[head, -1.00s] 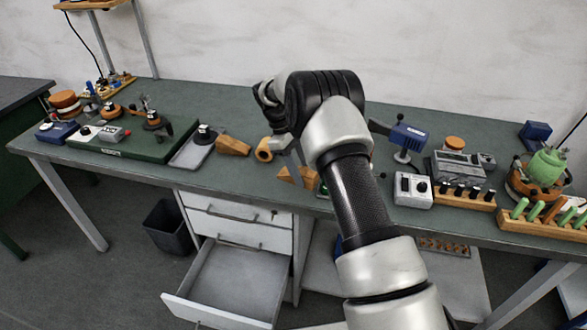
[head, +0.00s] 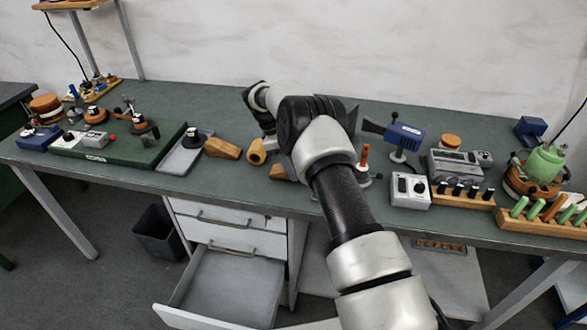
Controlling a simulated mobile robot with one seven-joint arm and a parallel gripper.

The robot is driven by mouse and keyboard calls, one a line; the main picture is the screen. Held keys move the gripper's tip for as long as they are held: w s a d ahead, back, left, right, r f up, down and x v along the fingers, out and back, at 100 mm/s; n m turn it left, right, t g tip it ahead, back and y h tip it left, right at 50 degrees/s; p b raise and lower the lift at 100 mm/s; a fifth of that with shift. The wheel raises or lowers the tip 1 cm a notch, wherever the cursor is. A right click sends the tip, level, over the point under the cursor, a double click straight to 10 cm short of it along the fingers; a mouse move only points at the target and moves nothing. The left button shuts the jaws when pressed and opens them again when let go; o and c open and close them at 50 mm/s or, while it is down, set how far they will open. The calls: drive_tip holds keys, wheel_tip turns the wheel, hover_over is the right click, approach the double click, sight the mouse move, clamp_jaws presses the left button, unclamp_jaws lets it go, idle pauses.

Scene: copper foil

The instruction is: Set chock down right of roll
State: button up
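The roll (head: 256,151), a short orange-brown cylinder with an open end, lies near the front middle of the green bench. A wooden wedge-shaped chock (head: 221,148) lies just left of it. A second wooden chock (head: 279,172) shows to the right of the roll and slightly nearer the bench's front edge, partly covered by my arm. My gripper (head: 289,167) is at this second chock, mostly hidden behind my wrist. I cannot see whether its fingers grip the chock, or whether the chock touches the bench.
A grey tray (head: 181,158) with a dark knobbed piece stands left of the chocks. A blue device on a stand (head: 403,137) and a grey control box (head: 410,190) stand right of my arm. An open drawer (head: 225,285) juts out below the bench front.

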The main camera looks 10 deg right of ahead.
drive_tip(key=shift+f, duration=0.45)
drive_tip(key=shift+f, duration=0.1)
drive_tip(key=shift+f, duration=0.15)
drive_tip(key=o, duration=1.2)
